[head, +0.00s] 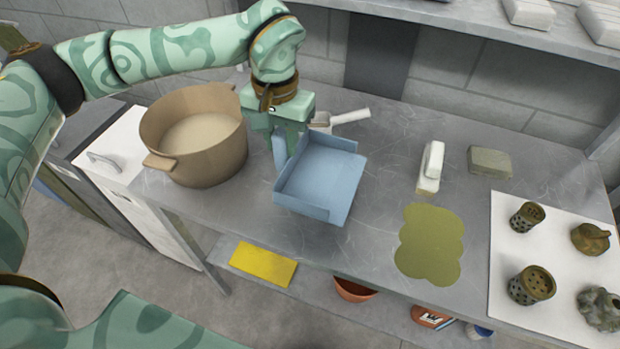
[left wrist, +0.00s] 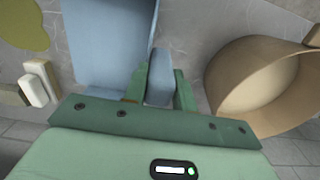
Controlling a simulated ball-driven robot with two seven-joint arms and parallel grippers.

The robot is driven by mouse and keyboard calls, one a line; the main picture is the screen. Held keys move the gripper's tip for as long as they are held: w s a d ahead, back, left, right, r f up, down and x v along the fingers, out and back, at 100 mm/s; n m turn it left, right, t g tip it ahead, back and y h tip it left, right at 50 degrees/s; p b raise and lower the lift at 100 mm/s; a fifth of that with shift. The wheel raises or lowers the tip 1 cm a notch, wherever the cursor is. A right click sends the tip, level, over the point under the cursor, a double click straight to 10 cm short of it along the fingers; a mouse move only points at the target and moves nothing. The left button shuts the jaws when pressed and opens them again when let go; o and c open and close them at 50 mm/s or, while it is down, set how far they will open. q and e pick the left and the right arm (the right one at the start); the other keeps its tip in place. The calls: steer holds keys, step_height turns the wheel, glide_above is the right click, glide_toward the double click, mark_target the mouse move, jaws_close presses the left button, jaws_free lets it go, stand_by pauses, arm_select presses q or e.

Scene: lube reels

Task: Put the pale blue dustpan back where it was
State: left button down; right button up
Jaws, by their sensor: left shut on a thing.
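The pale blue dustpan (head: 322,180) is at the middle of the grey metal table, its open pan facing up and toward the front. I cannot tell whether the dustpan touches the table. My right gripper is not in view.
A tan pot (head: 195,135) stands close left of the dustpan. A white-handled scoop (head: 345,117) lies behind it. Right are a white brush-like item (head: 431,167), a grey-green block (head: 490,161), an olive mat (head: 430,244) and a white mat (head: 560,290) with several dark parts.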

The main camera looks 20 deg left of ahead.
mark_target(280, 133)
arm_select(q)
step_height(280, 133, down, 5)
steer(key=shift+s+r+b, duration=0.15)
steer(key=shift+b, duration=0.25)
step_height(280, 133, down, 4)
steer(key=shift+r+b, duration=0.1)
steer(key=shift+b, duration=0.35)
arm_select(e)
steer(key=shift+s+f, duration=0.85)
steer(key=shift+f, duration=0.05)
arm_select(q)
steer(key=c, duration=1.1)
jaws_free()
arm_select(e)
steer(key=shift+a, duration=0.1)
arm_select(q)
step_height(280, 133, up, 12)
steer(key=p, duration=0.2)
steer(key=shift+p, duration=0.35)
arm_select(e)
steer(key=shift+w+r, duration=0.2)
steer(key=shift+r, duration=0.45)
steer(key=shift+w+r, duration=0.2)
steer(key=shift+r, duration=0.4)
